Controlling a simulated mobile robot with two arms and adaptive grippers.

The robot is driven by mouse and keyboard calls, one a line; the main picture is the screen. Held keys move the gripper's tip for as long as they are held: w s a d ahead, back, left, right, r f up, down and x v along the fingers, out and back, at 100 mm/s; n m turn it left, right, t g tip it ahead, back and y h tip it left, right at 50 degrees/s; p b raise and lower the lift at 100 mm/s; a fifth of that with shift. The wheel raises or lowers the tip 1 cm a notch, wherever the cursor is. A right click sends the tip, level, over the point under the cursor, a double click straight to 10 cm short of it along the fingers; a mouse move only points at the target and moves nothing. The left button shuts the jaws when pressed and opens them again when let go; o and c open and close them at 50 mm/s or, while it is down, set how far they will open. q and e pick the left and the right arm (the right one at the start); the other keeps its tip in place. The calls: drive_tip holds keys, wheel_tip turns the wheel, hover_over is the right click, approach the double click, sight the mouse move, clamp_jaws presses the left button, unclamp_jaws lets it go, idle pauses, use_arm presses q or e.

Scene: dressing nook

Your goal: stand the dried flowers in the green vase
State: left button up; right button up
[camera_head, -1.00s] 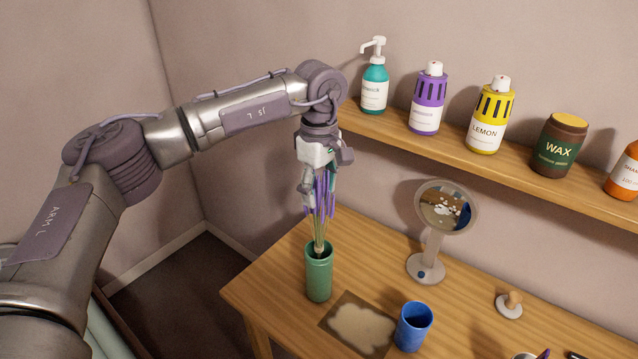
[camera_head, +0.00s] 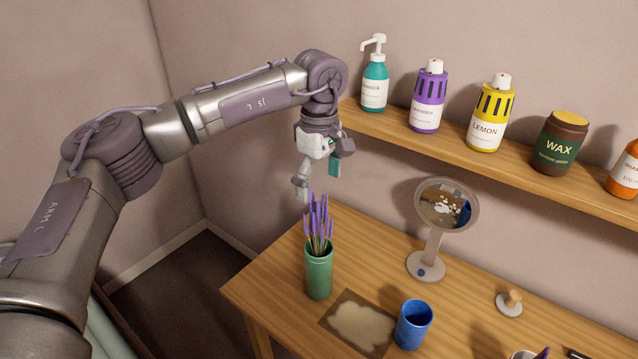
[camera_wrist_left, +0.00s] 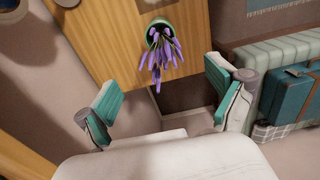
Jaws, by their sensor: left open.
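The dried flowers (camera_head: 319,222), a bunch of purple spikes, stand in the green vase (camera_head: 319,275) at the left part of the wooden table. Their stems go down inside the vase, and the lower ends are hidden. My left gripper (camera_head: 318,184) is open and empty, just above the flowers and apart from them. In the left wrist view the open fingers (camera_wrist_left: 165,105) are spread wide, with the flowers (camera_wrist_left: 162,50) beyond them and the vase rim (camera_wrist_left: 160,25) behind. My right gripper is not in view.
A round mirror (camera_head: 428,262) on a stand, a stained mat (camera_head: 335,308) and a blue cup (camera_head: 413,325) are right of the vase. A wooden shelf (camera_head: 400,138) with several bottles runs along the wall.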

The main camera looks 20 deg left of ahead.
use_arm(q)
wheel_tip(320, 180, up, 11)
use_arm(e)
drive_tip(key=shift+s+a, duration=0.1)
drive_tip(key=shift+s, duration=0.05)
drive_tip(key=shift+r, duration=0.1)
use_arm(q)
drive_tip(key=shift+f, duration=0.1)
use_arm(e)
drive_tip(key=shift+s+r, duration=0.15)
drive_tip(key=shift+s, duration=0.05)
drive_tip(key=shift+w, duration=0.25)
